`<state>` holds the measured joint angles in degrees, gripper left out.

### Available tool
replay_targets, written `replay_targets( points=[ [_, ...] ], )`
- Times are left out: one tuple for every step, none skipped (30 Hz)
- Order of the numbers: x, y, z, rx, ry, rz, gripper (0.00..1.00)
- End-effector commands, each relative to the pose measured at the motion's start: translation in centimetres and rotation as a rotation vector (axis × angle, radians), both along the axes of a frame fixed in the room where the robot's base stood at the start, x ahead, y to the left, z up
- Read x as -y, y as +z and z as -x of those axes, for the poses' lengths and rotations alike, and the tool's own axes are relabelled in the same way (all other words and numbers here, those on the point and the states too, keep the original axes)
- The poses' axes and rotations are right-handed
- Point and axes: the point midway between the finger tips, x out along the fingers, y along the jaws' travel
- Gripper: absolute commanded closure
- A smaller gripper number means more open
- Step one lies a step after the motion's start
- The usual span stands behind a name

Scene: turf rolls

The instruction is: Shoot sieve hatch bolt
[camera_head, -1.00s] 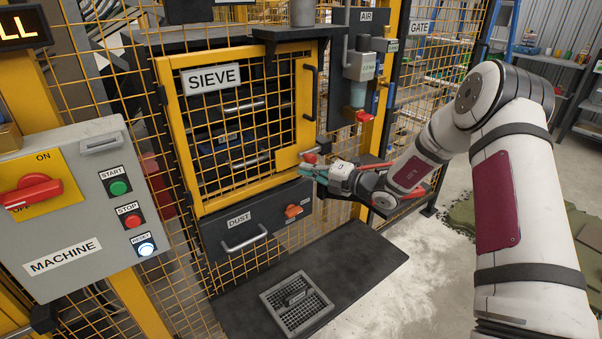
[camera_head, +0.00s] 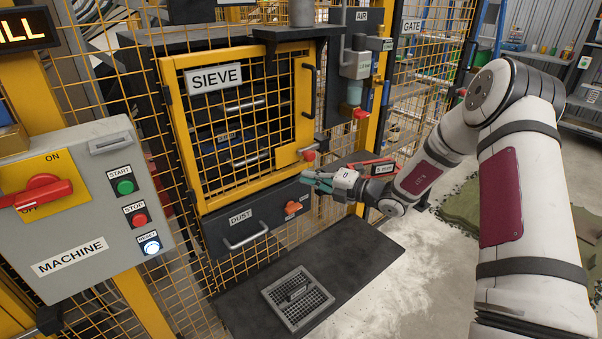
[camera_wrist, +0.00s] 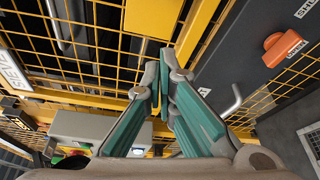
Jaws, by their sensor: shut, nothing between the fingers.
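The sieve hatch is a yellow-framed mesh door (camera_head: 178,140) with a SIEVE label, lying flush in its opening. A red knob (camera_head: 309,156), which looks like the bolt's, sits at its lower right corner. My gripper (camera_head: 308,180) is just below that knob, apart from it as far as I can tell, pointing left across the hatch's lower edge. In the wrist view its teal fingers (camera_wrist: 163,72) are shut and empty before the yellow frame (camera_wrist: 152,17). The bolt's red knob is not visible there, so how far the bolt is across is unclear.
Below is the DUST drawer (camera_head: 215,237) with a bar handle (camera_head: 245,236) and an orange turn handle (camera_head: 292,207). A dark shelf (camera_head: 365,262) with a grate (camera_head: 298,298) juts out beneath. The MACHINE panel (camera_head: 90,210) stands left; a red-knobbed air unit (camera_head: 361,114) is right.

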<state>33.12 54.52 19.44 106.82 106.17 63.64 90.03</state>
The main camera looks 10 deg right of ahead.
Motion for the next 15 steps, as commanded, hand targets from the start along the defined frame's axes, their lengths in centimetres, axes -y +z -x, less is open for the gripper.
replay_targets(
  points=[
    [0.9,0.0,0.7,-0.002,-0.005,0.0,1.0],
    [1.3,0.1,1.0,-0.003,-0.006,0.001,1.0],
    [1.7,0.1,1.5,-0.002,-0.005,0.002,1.0],
    [2.1,0.2,1.9,-0.003,-0.004,0.002,1.0],
    [2.4,0.2,2.2,-0.002,-0.005,0.001,1.0],
    [2.8,0.3,2.6,-0.002,-0.005,0.001,1.0],
    [3.0,0.3,2.8,-0.001,-0.004,0.002,1.0],
    [3.2,0.3,3.0,-0.002,-0.003,0.002,1.0],
    [3.5,0.4,3.3,-0.002,-0.003,0.002,1.0],
    [3.6,0.4,3.5,-0.002,-0.003,0.002,1.0],
    [3.7,0.4,3.6,-0.002,-0.003,0.001,1.0],
    [3.8,0.4,3.7,-0.002,-0.003,0.001,1.0],
    [3.9,0.4,3.8,-0.002,-0.003,0.0,1.0],
    [3.9,0.4,3.8,-0.002,-0.002,0.001,1.0],
    [3.9,0.4,3.9,-0.002,-0.002,0.001,1.0]
  ],
)
